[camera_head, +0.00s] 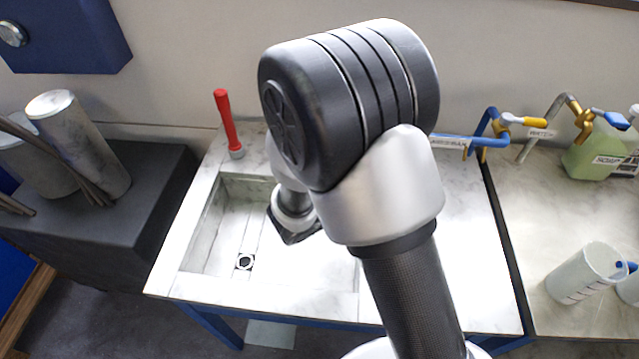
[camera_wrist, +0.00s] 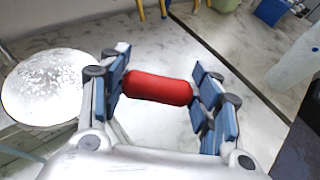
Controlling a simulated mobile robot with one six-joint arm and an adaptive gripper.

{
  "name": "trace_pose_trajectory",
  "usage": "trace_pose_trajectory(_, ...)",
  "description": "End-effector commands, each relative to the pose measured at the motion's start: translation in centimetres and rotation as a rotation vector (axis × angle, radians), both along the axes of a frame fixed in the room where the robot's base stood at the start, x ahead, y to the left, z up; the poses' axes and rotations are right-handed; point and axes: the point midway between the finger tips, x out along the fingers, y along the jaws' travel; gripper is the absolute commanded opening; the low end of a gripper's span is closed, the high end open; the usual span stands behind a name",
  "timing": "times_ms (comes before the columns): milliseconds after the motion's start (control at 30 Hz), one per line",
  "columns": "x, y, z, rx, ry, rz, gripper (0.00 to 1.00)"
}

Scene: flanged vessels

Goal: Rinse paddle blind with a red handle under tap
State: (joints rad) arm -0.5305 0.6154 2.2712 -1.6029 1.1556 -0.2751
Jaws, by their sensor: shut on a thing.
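In the wrist view my gripper (camera_wrist: 163,92) is shut on a red handle (camera_wrist: 158,88), which lies crosswise between the blue-padded fingers. A round, pale metal disc with a speckled, bright surface (camera_wrist: 42,88) shows just left of the left finger; it looks like the paddle blind's plate, but the join to the handle is hidden by the finger. In the head view my arm covers the gripper and the held piece.
A sink basin (camera_head: 196,240) with a drain lies left of my arm. An upright red-handled tool (camera_head: 228,125) stands at its back rim. A green soap bottle (camera_head: 592,150) and a clear beaker (camera_head: 585,272) stand on the right counter. Metal cylinders (camera_head: 90,145) stand on a dark block at left.

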Motion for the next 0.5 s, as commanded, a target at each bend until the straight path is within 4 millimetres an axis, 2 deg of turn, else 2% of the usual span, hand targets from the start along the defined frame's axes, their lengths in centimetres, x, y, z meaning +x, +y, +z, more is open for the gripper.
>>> trace_pose_trajectory(500, 0.14, -0.49, 0.09, -0.001, -0.004, -0.002, 0.12)
